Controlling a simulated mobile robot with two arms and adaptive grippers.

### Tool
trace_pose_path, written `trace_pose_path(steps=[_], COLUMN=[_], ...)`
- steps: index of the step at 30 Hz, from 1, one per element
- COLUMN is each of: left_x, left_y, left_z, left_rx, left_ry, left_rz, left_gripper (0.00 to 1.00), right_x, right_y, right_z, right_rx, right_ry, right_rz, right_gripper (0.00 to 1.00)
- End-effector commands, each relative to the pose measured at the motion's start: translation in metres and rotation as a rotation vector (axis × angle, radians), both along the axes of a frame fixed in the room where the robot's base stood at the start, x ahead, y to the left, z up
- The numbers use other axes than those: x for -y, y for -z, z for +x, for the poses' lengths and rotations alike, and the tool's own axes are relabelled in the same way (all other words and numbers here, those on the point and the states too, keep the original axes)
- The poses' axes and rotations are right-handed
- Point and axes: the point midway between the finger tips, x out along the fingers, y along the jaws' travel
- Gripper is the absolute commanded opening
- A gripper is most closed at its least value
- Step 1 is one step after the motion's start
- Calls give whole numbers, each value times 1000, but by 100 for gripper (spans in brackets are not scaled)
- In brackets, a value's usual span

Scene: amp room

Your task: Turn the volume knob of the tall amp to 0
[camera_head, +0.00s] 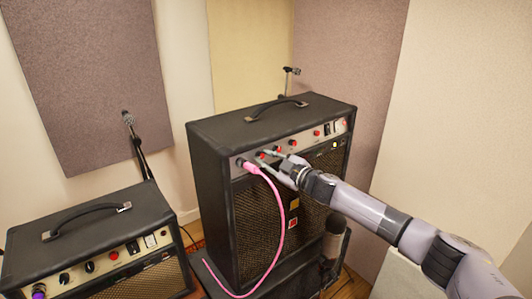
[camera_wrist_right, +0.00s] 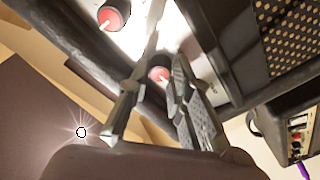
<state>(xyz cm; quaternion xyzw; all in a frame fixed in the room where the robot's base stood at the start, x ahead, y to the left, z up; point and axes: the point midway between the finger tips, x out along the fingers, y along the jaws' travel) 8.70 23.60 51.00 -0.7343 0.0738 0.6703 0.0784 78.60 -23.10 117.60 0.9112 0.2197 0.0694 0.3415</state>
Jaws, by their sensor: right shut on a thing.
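The tall amp (camera_head: 282,110) is a black cabinet with a handle on top and a silver panel with several red knobs along its upper front. My right gripper (camera_head: 272,160) reaches its panel from the right, near the left end of the knob row. In the right wrist view, my right gripper (camera_wrist_right: 164,72) has its fingers closed around a red knob with a pale pointer line (camera_wrist_right: 158,74). The fingers partly hide this knob. A neighbouring red knob (camera_wrist_right: 113,16) is free. I cannot read the panel markings. My left gripper is not in view.
A pink cable (camera_head: 281,215) plugs into the tall amp's left end and hangs across its front, close under my right gripper. A lower amp (camera_head: 90,238) with its own knobs stands at left. A microphone stand (camera_head: 133,140) rises behind it.

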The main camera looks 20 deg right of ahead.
Motion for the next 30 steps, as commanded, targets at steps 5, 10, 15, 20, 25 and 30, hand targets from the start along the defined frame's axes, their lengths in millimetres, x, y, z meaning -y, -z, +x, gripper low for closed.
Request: trace_pose_path(steps=[5,10,15,20,25,30], left_x=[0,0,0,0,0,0], left_y=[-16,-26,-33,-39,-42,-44], left_z=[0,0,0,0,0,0], left_rx=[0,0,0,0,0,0], left_ry=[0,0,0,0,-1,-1], left_rz=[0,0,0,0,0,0], left_gripper=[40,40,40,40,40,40], right_x=[1,1,1,1,1,1], right_y=[-4,-4,-3,-3,-3,-2], right_z=[1,1,1,1,1,1], right_rx=[56,108,154,190,215,231], right_ry=[-32,-66,-95,-116,-132,-141], right_rz=[-157,-301,-428,-526,-596,-636], right_gripper=[0,0,0,0,0,0])
